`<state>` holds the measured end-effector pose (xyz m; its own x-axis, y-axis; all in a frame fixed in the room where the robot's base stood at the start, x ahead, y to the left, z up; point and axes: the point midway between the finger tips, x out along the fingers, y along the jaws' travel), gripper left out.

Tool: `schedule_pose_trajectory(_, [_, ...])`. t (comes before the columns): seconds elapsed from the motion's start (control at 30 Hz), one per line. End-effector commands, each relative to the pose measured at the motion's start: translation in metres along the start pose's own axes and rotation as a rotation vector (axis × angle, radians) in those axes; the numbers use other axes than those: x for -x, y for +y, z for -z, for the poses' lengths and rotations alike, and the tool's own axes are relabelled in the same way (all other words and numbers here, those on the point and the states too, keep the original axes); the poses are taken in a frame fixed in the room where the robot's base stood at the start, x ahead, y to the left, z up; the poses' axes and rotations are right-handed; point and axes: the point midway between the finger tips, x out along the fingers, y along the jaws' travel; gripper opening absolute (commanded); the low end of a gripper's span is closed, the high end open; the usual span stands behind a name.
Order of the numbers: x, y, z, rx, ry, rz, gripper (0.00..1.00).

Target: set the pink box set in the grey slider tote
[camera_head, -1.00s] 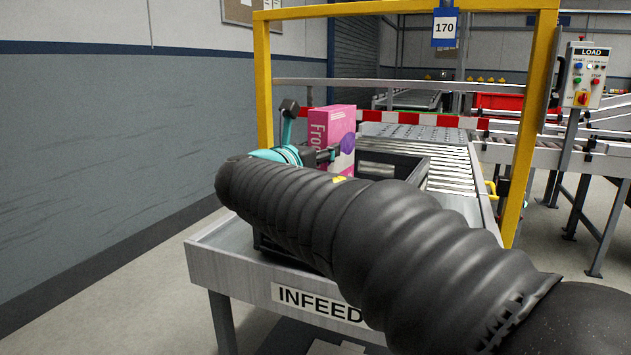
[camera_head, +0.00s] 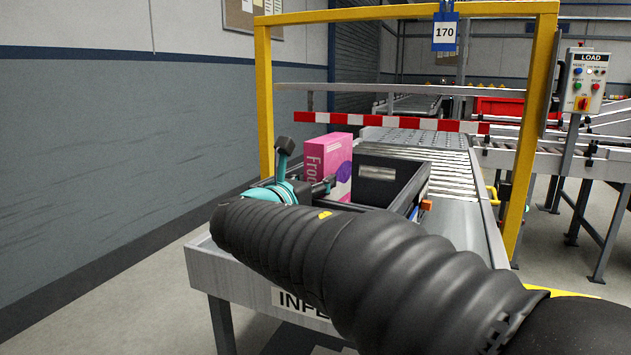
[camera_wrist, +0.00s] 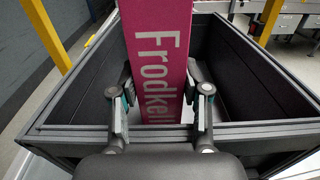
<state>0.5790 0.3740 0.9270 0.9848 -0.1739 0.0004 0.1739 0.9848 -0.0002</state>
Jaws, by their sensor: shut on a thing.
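The pink box (camera_head: 325,158) is upright in the head view, with white lettering on its side. My gripper (camera_head: 331,184) is shut on its sides; the wrist view shows one finger on each side of the pink box (camera_wrist: 158,65), with my gripper (camera_wrist: 163,98) at the near wall. The dark grey tote (camera_head: 402,170) sits on the infeed conveyor, partly hidden behind my arm. In the wrist view the tote walls (camera_wrist: 262,78) rise on both sides of the box. The box's lower end is hidden, so I cannot tell whether it touches the floor.
The roller conveyor (camera_head: 447,172) runs on behind the tote under a yellow frame (camera_head: 264,95). A red-and-white bar (camera_head: 400,122) crosses behind. A control box (camera_head: 585,82) stands at the right, and a wall is at the left.

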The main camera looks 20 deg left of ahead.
Motion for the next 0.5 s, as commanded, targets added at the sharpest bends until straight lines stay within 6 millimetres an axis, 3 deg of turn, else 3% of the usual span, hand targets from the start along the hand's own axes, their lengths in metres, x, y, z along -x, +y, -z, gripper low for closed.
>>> schedule_pose_trajectory(0.43, [0.0, 0.0, 0.01, 0.001, 0.001, 0.001, 0.0])
schedule_pose_trajectory(0.47, [0.0, 0.0, 0.011, 0.002, 0.004, 0.001, 0.54])
schedule_pose_trajectory(0.5, [0.0, 0.0, 0.012, 0.003, 0.004, 0.001, 0.64])
